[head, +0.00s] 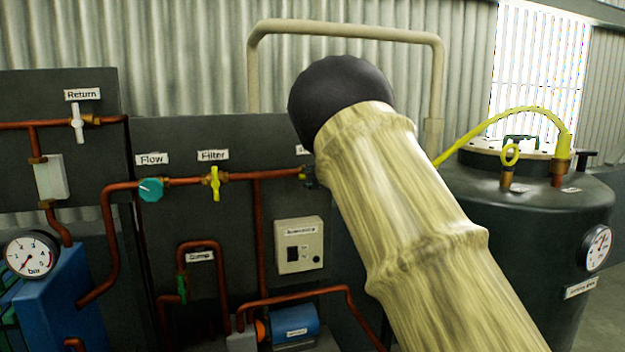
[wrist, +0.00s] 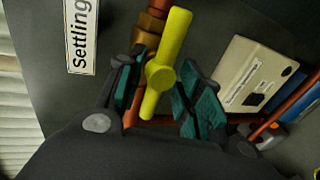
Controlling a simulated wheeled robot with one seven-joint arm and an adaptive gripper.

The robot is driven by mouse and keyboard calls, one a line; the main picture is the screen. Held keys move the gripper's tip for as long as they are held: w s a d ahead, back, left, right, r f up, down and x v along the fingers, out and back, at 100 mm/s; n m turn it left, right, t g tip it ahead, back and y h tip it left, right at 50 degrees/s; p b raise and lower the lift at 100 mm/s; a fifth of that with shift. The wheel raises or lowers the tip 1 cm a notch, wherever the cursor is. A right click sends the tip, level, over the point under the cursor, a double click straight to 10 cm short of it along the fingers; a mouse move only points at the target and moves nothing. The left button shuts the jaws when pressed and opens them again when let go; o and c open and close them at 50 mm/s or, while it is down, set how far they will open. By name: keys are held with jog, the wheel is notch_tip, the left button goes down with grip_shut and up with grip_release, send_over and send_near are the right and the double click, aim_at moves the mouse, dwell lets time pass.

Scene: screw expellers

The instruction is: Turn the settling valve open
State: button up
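The settling valve has a yellow lever handle (wrist: 163,75) on a brass and copper pipe, beside a white "Settling" label (wrist: 80,35) in the wrist view. The handle lies roughly along the pipe there, slightly tilted. My gripper (wrist: 165,90) has its two teal-padded fingers apart, one on each side of the handle. I see gaps on both sides, and the handle does not look clamped. In the head view my arm hides most of this valve; only a bit of my gripper (head: 311,177) shows at the pipe's end.
Left of it are the yellow Filter valve (head: 215,183), teal Flow valve (head: 150,190) and white Return valve (head: 77,123). A beige switch box (head: 299,245) sits below. A dark tank (head: 545,220) with a yellow hose (head: 500,118) stands right. Copper pipes cross the panel.

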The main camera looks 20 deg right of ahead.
jog(key=v, duration=1.2)
dwell(0.3)
jog(key=s+f+m+g, duration=0.2)
jog(key=s+f, duration=0.2)
jog(key=f, duration=0.8)
jog(key=s+f+m+g, duration=0.1)
jog(key=s+f+m, duration=0.25)
jog(key=f, duration=0.85)
jog(key=s+f+m+g, duration=0.2)
jog(key=s+f, duration=0.3)
jog(key=f, duration=0.7)
jog(key=s+a+f+m+g+p, duration=0.1)
jog(key=s+f+m+g, duration=0.1)
jog(key=s+f, duration=0.8)
jog(key=s+a+f+m+g, duration=0.2)
jog(key=s+f+m, duration=0.1)
jog(key=s+f, duration=0.75)
jog(key=s+a+f+m+g, duration=0.1)
jog(key=s+f+m+g, duration=0.1)
jog(key=s, duration=0.9)
jog(key=s+a+f+m+g, duration=0.2)
jog(key=s+f, duration=0.2)
jog(key=s, duration=0.7)
jog(key=s+a+f+m+g, duration=0.2)
jog(key=s+f, duration=0.1)
jog(key=s, duration=0.8)
jog(key=shift+s+f+h, duration=0.3)
jog(key=shift+s+f, duration=0.05)
